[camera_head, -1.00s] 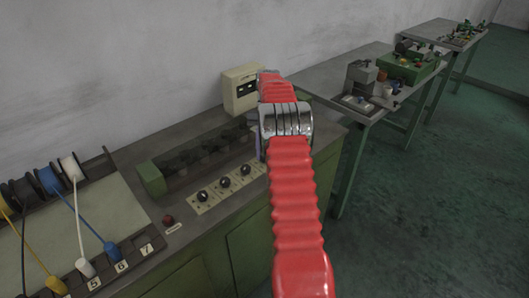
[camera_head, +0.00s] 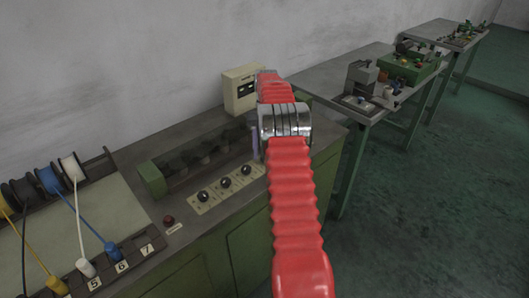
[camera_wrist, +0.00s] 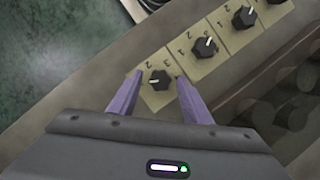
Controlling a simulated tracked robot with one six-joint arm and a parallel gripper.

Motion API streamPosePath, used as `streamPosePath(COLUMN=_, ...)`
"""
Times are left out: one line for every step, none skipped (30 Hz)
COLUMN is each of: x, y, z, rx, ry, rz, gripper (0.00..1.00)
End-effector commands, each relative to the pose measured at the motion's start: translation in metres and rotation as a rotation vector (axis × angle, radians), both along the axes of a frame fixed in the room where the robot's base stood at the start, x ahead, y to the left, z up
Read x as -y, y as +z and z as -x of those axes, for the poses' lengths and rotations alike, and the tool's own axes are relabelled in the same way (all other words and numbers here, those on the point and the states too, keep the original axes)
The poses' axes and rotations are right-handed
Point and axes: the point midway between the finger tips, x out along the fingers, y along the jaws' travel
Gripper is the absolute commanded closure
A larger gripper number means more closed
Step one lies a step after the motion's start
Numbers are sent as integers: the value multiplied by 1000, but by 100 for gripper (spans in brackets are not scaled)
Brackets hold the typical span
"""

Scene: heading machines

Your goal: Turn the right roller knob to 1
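Three black roller knobs sit in a row on pale plates on the bench panel. The right knob (camera_head: 246,170) is at the end nearest my arm. In the wrist view the right knob (camera_wrist: 159,80) lies between my two purple fingertips, with visible gaps on both sides. Its white pointer faces left in that view; the marks 2 and 3 show above it, and I cannot make out a 1 there. The middle knob (camera_wrist: 204,47) and left knob (camera_wrist: 244,17) are farther up and right. My gripper (camera_wrist: 160,76) is open and empty; it is mostly hidden by my arm in the head view.
A dark roller unit with a green end block (camera_head: 151,180) stands behind the knobs. A red button (camera_head: 168,220) is left of them. A beige meter box (camera_head: 242,88) stands at the back. Wire spools (camera_head: 48,180) are at the left.

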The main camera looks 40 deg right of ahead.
Motion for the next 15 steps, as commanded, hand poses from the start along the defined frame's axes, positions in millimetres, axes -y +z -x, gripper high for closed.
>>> streamPosePath(x=0, y=0, z=0, rx=-1, ry=0, rz=-1, gripper=56)
streamPosePath(x=0, y=0, z=0, rx=-1, ry=0, rz=-1, gripper=56)
streamPosePath(x=0, y=0, z=0, rx=-1, ry=0, rz=-1, gripper=56)
streamPosePath(x=0, y=0, z=0, rx=-1, ry=0, rz=-1, gripper=56)
streamPosePath(x=0, y=0, z=0, rx=-1, ry=0, rz=-1, gripper=56)
streamPosePath(x=0, y=0, z=0, rx=-1, ry=0, rz=-1, gripper=56)
streamPosePath(x=0, y=1, z=0, rx=-1, ry=0, rz=-1, gripper=56)
streamPosePath(x=0, y=1, z=0, rx=-1, ry=0, rz=-1, gripper=56)
streamPosePath(x=0, y=2, z=-1, rx=-1, ry=0, rz=-1, gripper=56)
streamPosePath(x=1, y=3, z=-1, rx=-1, ry=0, rz=-1, gripper=56)
streamPosePath(x=1, y=5, z=-2, rx=-1, ry=0, rz=-1, gripper=56)
streamPosePath(x=2, y=7, z=-3, rx=0, ry=0, rz=0, gripper=56)
streamPosePath(x=3, y=9, z=-3, rx=0, ry=0, rz=0, gripper=56)
streamPosePath(x=3, y=11, z=-4, rx=-1, ry=0, rz=-1, gripper=56)
streamPosePath(x=4, y=14, z=-5, rx=0, ry=0, rz=0, gripper=56)
